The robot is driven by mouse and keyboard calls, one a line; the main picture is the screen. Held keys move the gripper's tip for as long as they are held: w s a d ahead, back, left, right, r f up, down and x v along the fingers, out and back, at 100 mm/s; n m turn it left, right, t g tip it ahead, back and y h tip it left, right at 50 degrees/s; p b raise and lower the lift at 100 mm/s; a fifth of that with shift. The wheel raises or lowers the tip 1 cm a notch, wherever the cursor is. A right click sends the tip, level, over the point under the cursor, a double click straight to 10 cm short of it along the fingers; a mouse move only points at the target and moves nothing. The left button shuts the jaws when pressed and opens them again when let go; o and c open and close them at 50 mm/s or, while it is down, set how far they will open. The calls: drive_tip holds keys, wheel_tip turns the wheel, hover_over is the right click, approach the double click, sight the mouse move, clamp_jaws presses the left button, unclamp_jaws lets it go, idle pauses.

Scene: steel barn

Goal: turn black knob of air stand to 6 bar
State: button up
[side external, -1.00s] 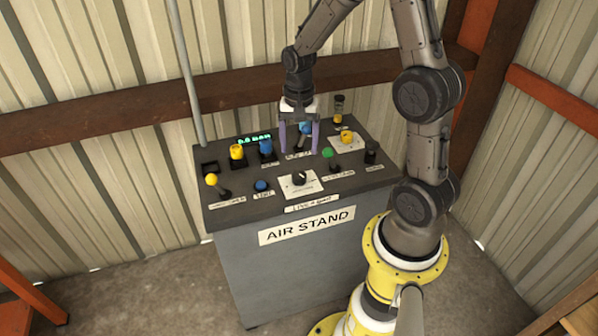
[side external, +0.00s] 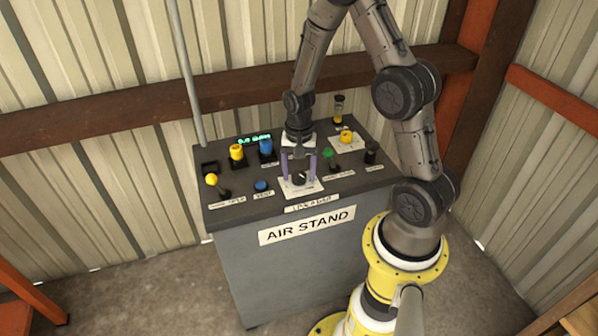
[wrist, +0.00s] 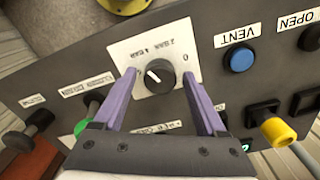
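The black knob (wrist: 159,76) sits on a white label plate (wrist: 122,51) on the sloped top of the air stand (side external: 285,240). The knob has a white pointer line, which in the wrist view points to the upper left. The plate's printing is upside down there; a 0 shows at its right side, and the rest is too small to read surely. My gripper (wrist: 166,92) is open, its two purple fingers on either side of the knob with gaps. In the side view my gripper (side external: 298,170) is over the knob, pointing down. I cannot tell whether the fingertips reach knob height.
A blue VENT button (wrist: 240,59) is beside the plate. A green-topped control (side external: 328,153), a yellow-topped lever (side external: 212,180), a yellow knob (side external: 346,136) and other controls stand around. A lit green display (side external: 254,139) is at the back; its reading is unclear.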

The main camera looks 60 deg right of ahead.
clamp_jaws()
drive_tip(key=shift+n, duration=0.3)
drive_tip(key=n, duration=0.4)
drive_tip(key=shift+r, duration=0.1)
drive_tip(key=n, duration=0.5)
drive_tip(key=shift+n, duration=0.3)
idle(0.5)
drive_tip(key=shift+o, duration=0.9)
unclamp_jaws()
